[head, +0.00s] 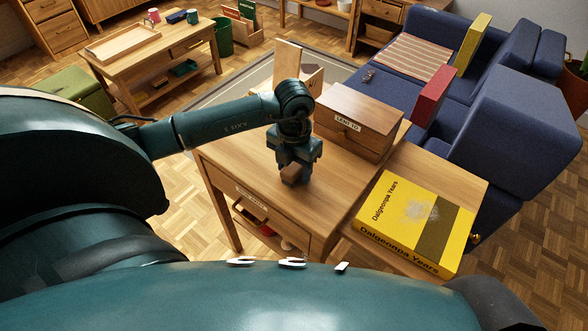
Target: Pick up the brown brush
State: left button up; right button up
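My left gripper (293,160) points down over the top of a wooden side table (238,165). A small brown block-like thing (291,174), probably the brown brush, shows right at its fingertips. The gripper hides part of it. I cannot tell whether the fingers are closed on it or only around it, nor whether it touches the tabletop. My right gripper is not in view.
A wooden box with a drawer and label (357,118) stands close right of the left gripper. A yellow book (415,222) lies on a lower surface at right. The table's drawer (262,222) is partly open. A blue sofa (500,120) stands behind.

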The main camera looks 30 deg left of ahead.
aim_at(294, 165)
pick_arm(q)
jog(key=c, duration=0.8)
jog(key=shift+c, duration=0.2)
notch_tip(294, 165, up, 10)
jog(key=shift+r, duration=0.1)
jog(key=o, duration=0.5)
jog(key=shift+c, duration=0.2)
jog(key=c, duration=0.3)
